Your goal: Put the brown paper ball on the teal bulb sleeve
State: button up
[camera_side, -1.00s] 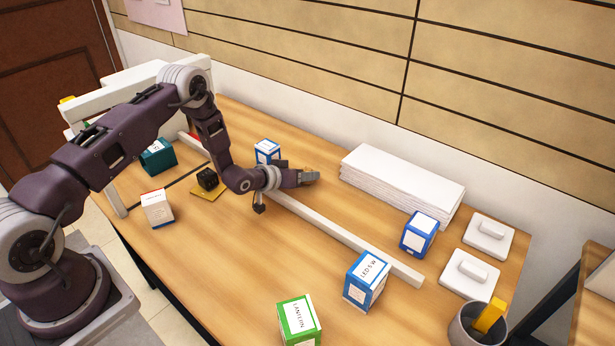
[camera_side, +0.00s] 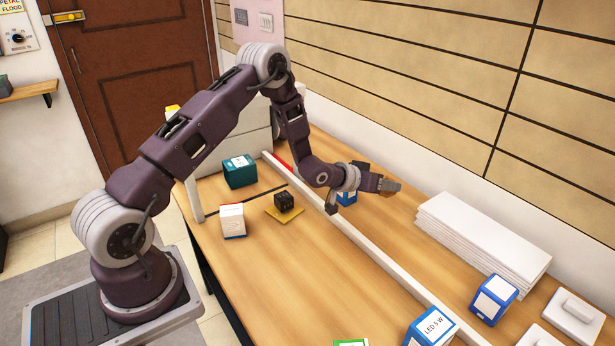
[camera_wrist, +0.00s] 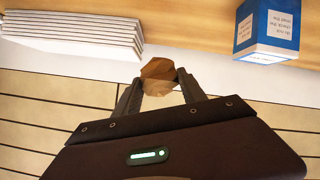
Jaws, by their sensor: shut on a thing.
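The brown paper ball (camera_wrist: 158,75) is pinched between the fingertips of my gripper (camera_wrist: 160,88) in the wrist view. In the side view, my gripper (camera_side: 389,187) holds it above the table, over the back side of the white rail; the ball is mostly hidden there. The teal bulb sleeve (camera_side: 240,172) is a teal box with a pale label on top. It stands on the table to the left of my gripper, on the near side of the rail.
A white rail (camera_side: 395,266) runs along the table. White sheets (camera_side: 485,240) are stacked at the back right.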

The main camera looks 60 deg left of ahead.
jog(key=s+a+r+n+g+y, duration=0.2)
jog(key=s+a+n+g+y, duration=0.35)
jog(key=s+a+n, duration=0.4)
jog(key=s+a+r+n+g+y, duration=0.3)
jog(key=s+a+n+g+y, duration=0.3)
jog(key=s+a, duration=0.7)
jog(key=n+t+y, duration=0.1)
send_over(239, 164)
jog(key=d, duration=0.1)
jog(key=f, duration=0.7)
jog(key=shift+a+f, duration=0.1)
jog(key=shift+a, duration=0.25)
jog(key=shift+a+f, duration=0.1)
jog(key=o, duration=1.3)
